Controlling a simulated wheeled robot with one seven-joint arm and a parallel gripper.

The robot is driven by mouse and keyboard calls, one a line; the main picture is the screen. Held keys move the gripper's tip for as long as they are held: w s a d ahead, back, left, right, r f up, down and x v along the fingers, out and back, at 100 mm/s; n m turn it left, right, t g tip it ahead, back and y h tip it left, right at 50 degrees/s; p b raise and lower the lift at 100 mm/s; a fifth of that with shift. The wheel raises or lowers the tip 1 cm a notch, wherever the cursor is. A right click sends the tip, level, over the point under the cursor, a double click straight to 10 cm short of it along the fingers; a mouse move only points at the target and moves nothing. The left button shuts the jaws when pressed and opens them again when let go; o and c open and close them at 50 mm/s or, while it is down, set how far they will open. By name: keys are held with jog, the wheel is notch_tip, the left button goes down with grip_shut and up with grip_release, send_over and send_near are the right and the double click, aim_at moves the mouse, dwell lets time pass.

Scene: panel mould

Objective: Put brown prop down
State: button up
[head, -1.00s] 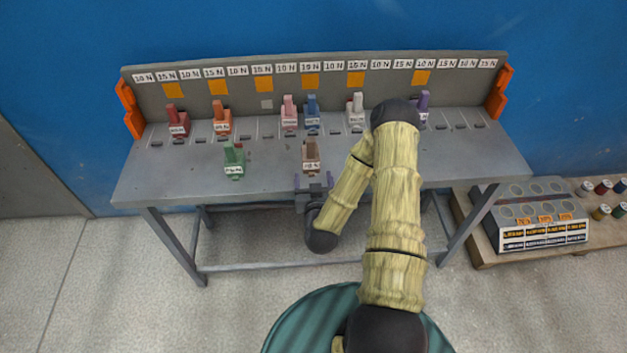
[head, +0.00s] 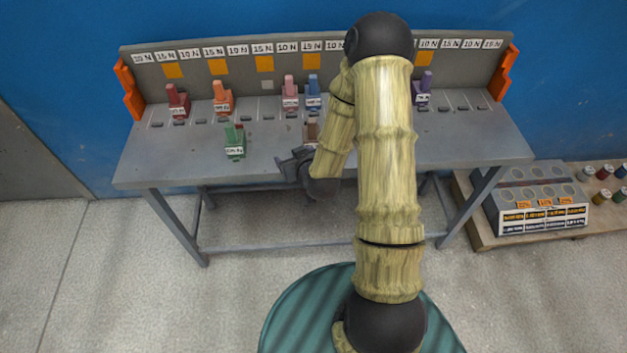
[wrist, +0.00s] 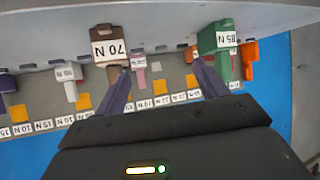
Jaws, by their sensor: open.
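The brown prop (head: 311,127) stands upright on the grey bench, partly hidden behind my arm in the head view. In the wrist view the brown prop (wrist: 115,43) is at upper left with a "70 N" label upside down. My gripper (head: 290,160) is open and empty at the bench's front edge, left of and in front of the brown prop. In the wrist view the jaws (wrist: 162,72) are apart, with the brown prop by the left finger and the green prop (wrist: 228,65) by the right finger. Neither is between them.
The green prop (head: 234,143) stands left of my gripper. Red (head: 178,101), orange (head: 222,97), pink (head: 290,94), blue (head: 313,93) and purple (head: 423,90) props stand along the back. The bench (head: 160,160) is clear at front left.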

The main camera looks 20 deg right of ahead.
jog(key=s+r+g, duration=0.4)
jog(key=s+r, duration=0.2)
jog(key=s, duration=0.3)
jog(key=s+a+r+m+g, duration=0.1)
jog(key=s+r+g, duration=0.4)
jog(key=s, duration=0.5)
notch_tip(320, 180, up, 3)
jog(key=shift+s+a+f+h, duration=0.15)
jog(key=shift+a+f+h, duration=0.05)
jog(key=shift+a+h, duration=0.1)
